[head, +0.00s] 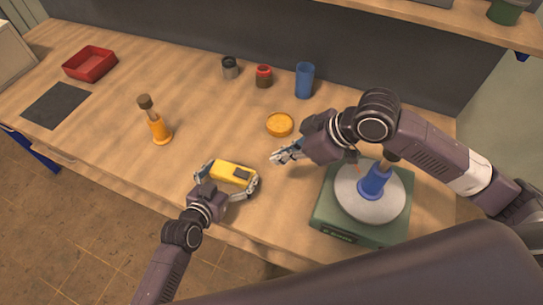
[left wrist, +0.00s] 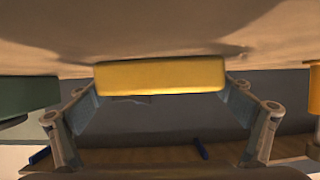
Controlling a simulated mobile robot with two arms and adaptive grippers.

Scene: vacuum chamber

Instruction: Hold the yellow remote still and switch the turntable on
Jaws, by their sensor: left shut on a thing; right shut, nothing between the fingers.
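The yellow remote (head: 233,173), with a dark patch near its right end, is between the fingers of my left gripper (head: 228,180) near the front edge of the table. In the left wrist view the remote's yellow side (left wrist: 160,76) spans the gap of the left gripper (left wrist: 160,105). My right gripper (head: 288,154) is shut and empty, above the table to the right of the remote. The turntable (head: 338,217) is a green box with a grey round plate at the right.
An orange-handled tool (head: 158,128) stands left of the remote. A round yellow lid (head: 280,124), a blue cup (head: 304,80), a small red-topped jar (head: 263,76) and a grey can (head: 230,68) stand behind. A red tray (head: 90,63) and dark mat (head: 55,105) are far left.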

